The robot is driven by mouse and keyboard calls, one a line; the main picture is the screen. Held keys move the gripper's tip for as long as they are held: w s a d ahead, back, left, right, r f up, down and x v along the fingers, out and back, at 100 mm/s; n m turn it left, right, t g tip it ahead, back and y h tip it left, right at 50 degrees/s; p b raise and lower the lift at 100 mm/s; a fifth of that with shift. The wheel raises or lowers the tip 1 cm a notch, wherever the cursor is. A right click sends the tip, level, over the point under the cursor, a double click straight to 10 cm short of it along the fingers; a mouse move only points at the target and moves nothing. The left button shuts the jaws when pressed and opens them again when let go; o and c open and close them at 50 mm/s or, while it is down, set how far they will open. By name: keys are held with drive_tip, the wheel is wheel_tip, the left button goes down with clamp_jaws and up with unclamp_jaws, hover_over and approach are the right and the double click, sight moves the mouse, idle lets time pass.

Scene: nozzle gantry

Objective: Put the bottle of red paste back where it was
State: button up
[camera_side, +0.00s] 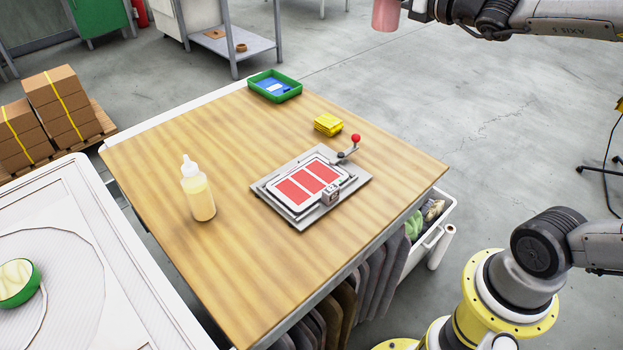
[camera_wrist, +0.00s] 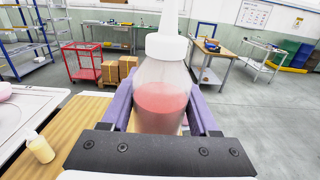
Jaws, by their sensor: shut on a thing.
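The bottle of red paste (camera_wrist: 162,105) is in my gripper (camera_wrist: 160,125), seen in the wrist view. It is a clear bottle with a white nozzle cap and pinkish-red contents, and it stands roughly upright between the purple fingers. In the side view only the lower part of the bottle (camera_side: 386,14) shows at the top edge, high above the floor beyond the table's far right side. The gripper there is mostly cut off by the frame. The wooden table (camera_side: 150,160) is below and to the left, apart from the bottle.
A bottle of yellowish paste (camera_side: 199,195) stands on the table's left part. A metal fixture with red panels (camera_side: 310,185) and a red-knobbed lever sits mid-table. Behind it lie a yellow block (camera_side: 328,124) and a green tray (camera_side: 274,87). The table's front is clear.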

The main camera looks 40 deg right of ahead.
drive_tip(key=s+a+f+n+g+y, duration=0.35)
drive_tip(key=a+f+y, duration=0.2)
drive_tip(key=a, duration=0.45)
drive_tip(key=s+a+f+n+g+y, duration=0.3)
drive_tip(key=s+a+f+n+y, duration=0.15)
drive_tip(key=a+f, duration=0.4)
drive_tip(key=s+a+f+n+g+y, duration=0.35)
drive_tip(key=a+f+n+y, duration=0.2)
drive_tip(key=a, duration=0.65)
drive_tip(key=shift+m+y, duration=0.25)
drive_tip(key=shift+m, duration=0.2)
drive_tip(key=shift+w+a+f, duration=1.45)
drive_tip(key=shift+w+f, duration=0.35)
drive_tip(key=shift+f, duration=0.25)
drive_tip(key=shift+w+a+f, duration=1.45)
drive_tip(key=shift+w+f, duration=0.4)
drive_tip(key=shift+f, duration=0.2)
drive_tip(key=shift+w+a+f, duration=1.45)
drive_tip(key=shift+w+f, duration=0.35)
drive_tip(key=shift+f, duration=0.25)
